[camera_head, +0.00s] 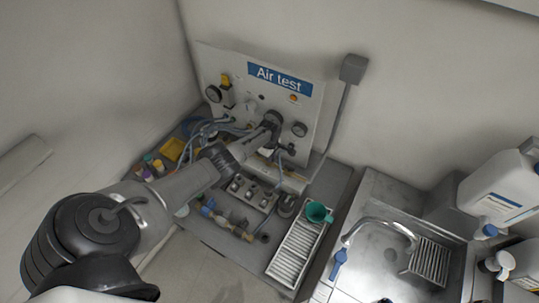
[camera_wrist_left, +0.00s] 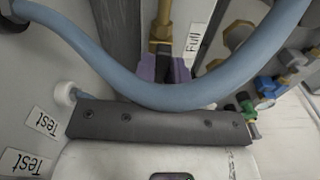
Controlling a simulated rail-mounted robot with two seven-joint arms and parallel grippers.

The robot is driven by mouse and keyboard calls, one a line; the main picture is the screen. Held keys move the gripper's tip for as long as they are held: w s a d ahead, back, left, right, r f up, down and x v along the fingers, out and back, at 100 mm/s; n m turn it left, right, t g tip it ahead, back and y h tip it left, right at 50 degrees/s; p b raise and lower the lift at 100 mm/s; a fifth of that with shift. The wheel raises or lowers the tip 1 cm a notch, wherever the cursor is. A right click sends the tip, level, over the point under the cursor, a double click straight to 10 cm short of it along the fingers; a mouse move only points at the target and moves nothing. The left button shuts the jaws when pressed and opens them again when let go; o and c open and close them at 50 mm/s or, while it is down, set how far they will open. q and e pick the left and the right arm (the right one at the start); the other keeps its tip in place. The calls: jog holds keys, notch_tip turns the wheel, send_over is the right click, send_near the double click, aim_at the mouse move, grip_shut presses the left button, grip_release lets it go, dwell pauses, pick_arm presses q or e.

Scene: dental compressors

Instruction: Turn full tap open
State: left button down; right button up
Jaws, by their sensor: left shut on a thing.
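In the left wrist view a purple tap handle (camera_wrist_left: 165,72) sits below a brass fitting (camera_wrist_left: 160,35), beside a white label reading "Full" (camera_wrist_left: 194,42). My left gripper (camera_wrist_left: 165,85) is shut on this handle, though a thick blue hose (camera_wrist_left: 165,97) crosses in front and hides much of the grip. In the head view my left arm reaches across the bench to the Air test panel (camera_head: 250,100), with its gripper (camera_head: 268,130) at the panel's lower right; the tap is too small to make out there. My right gripper is not in view.
Two "Test" labels (camera_wrist_left: 42,122) and several coloured fittings (camera_wrist_left: 265,85) flank my gripper. A green cup (camera_head: 318,212), a slatted tray (camera_head: 297,250) and a sink (camera_head: 385,265) lie to the right.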

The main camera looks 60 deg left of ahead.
pick_arm(q)
jog(key=shift+n, duration=0.6)
jog(key=c, duration=1.1)
grip_release()
jog(key=shift+a, duration=0.1)
jog(key=shift+r, duration=0.1)
jog(key=shift+r+p, duration=0.25)
jog(key=shift+p, duration=0.2)
notch_tip(320, 180, up, 6)
jog(key=p, duration=0.4)
jog(key=shift+r+p, duration=1.1)
jog(key=shift+r, duration=2.5)
